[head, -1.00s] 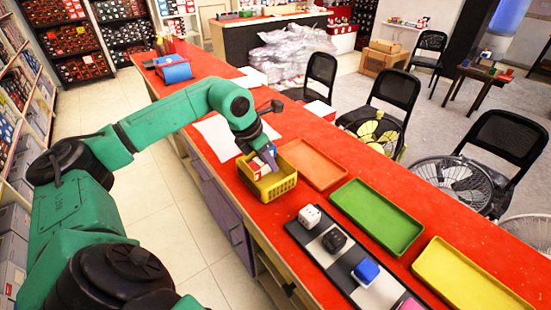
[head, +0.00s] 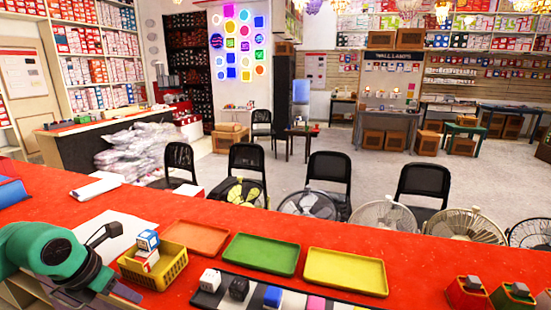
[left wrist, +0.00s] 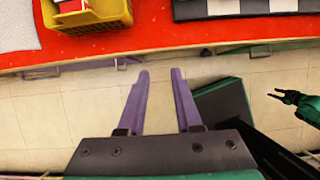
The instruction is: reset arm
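My left gripper (head: 125,292) is at the lower left of the head view, in front of the yellow basket (head: 168,271). In the left wrist view its two purple fingers (left wrist: 158,74) are apart with nothing between them, over the floor in front of the red counter (left wrist: 150,35). My right gripper (left wrist: 276,94) shows small at the right of the left wrist view; its two dark prongs look apart and empty. It is not seen in the head view. A blue-and-white box (head: 148,240) and a red-and-white box (head: 147,257) are in the basket.
Orange (head: 196,238), green (head: 262,254) and yellow (head: 345,271) trays lie on the counter. A checkered strip (head: 262,297) holds white, black and blue blocks. Small bins (head: 466,291) stand at the right. Tiled floor (left wrist: 30,130) lies before the counter.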

